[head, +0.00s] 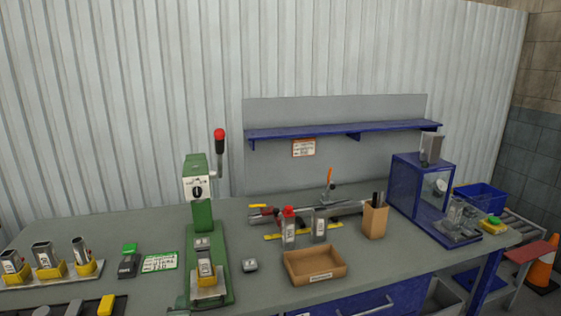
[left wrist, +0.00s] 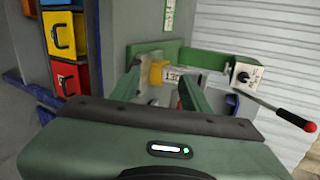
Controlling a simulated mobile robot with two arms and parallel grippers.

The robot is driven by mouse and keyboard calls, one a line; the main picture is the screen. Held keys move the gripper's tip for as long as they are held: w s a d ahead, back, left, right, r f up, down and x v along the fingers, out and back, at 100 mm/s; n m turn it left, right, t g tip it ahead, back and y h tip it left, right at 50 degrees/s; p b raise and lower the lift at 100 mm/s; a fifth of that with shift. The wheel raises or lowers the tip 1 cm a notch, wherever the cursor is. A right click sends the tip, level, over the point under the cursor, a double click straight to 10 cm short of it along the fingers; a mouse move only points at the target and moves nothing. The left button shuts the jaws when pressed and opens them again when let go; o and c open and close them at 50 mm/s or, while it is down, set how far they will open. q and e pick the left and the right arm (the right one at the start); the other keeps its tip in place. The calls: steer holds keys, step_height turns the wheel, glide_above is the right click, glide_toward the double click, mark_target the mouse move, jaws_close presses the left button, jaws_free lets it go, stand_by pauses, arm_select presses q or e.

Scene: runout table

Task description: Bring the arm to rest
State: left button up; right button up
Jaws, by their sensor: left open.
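My left gripper (left wrist: 162,80) shows in the left wrist view, with its fingers apart. A yellow holder (left wrist: 156,72) with a grey labelled part (left wrist: 174,76) shows beyond and between the fingers. I see no grip on the part. The green lever press (head: 201,215) stands on the bench in the head view, with a grey part (head: 205,262) upright in its yellow holder (head: 207,282). The press also shows sideways in the left wrist view (left wrist: 214,59), with its red-knobbed lever (left wrist: 309,126) at right. No arm shows in the head view, and my right gripper is in neither view.
Several grey parts stand in yellow holders on a tray (head: 50,282) at left. An open cardboard box (head: 314,267), a pen holder (head: 375,220) and a blue machine (head: 410,185) stand to the right. A blue shelf (head: 345,129) hangs behind. Coloured bins (left wrist: 65,35) show in the left wrist view.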

arm_select(q)
steer(key=s+d+f+n+g+h, duration=0.1)
steer(key=s+f+n+g, duration=0.25)
steer(key=s, duration=0.75)
steer(key=s+d+f+n+g+h, duration=0.15)
steer(key=s+f+n, duration=0.35)
steer(key=s, duration=0.5)
steer(key=s+f+n+g+h, duration=0.2)
steer(key=s+f+n+g, duration=0.25)
steer(key=s, duration=0.65)
step_height(320, 180, down, 28)
steer(key=s+b, duration=0.2)
steer(key=s+a+f+g+b, duration=0.1)
steer(key=s+a+f+g, duration=0.1)
steer(key=s+f, duration=1.4)
steer(key=shift+s+a+f, duration=0.35)
steer(key=shift+a, duration=0.1)
